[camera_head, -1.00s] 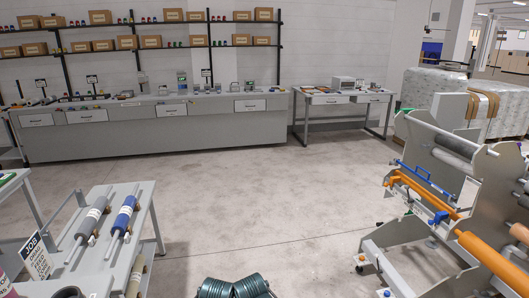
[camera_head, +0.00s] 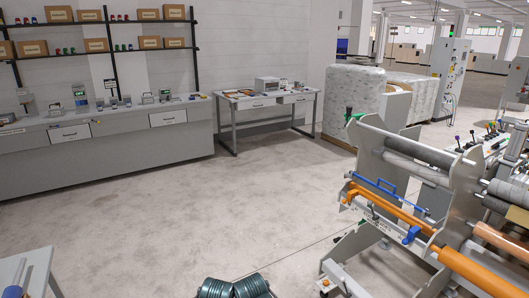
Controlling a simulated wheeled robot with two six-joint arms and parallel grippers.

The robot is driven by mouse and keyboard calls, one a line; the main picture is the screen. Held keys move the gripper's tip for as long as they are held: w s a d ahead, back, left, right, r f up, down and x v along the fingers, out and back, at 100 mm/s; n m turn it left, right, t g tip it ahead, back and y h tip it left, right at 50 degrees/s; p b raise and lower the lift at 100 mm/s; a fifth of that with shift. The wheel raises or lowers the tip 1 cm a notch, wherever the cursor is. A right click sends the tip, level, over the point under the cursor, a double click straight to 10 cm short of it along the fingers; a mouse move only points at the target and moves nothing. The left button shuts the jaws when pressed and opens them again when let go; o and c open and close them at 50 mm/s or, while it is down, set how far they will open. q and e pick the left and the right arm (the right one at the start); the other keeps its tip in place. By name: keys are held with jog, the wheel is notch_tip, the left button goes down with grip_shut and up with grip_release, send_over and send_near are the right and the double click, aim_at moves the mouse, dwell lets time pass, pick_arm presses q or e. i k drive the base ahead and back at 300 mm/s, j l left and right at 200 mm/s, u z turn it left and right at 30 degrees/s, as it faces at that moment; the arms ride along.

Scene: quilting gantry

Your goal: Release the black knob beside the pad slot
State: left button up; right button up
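The quilting gantry (camera_head: 400,170) stands at the right, with grey side plates, grey rollers and an orange roller (camera_head: 405,213). A small black knob (camera_head: 349,112) shows above the left side plate at the top, with a green part beside it. Several small dark-stemmed knobs (camera_head: 472,137) show farther right on the machine. I cannot tell which knob is beside the pad slot, and the slot is not clear to see.
Blue clamp-like parts (camera_head: 411,234) sit by the orange roller. Wrapped pallets (camera_head: 352,98) stand behind the gantry. A grey counter (camera_head: 110,150) and a small table (camera_head: 265,101) line the back wall. A white table's corner (camera_head: 38,262) is at lower left. The middle floor is clear.

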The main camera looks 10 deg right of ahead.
aim_at(349, 108)
jog(key=i+j+z, duration=0.25)
jog(key=z, duration=0.15)
jog(key=i+j+z, duration=0.8)
jog(key=i+j, duration=0.15)
jog(key=i, duration=0.35)
jog(key=i+j, duration=0.2)
jog(key=i, duration=0.25)
jog(key=i+j, duration=0.15)
jog(key=i, duration=0.35)
jog(key=u, duration=0.05)
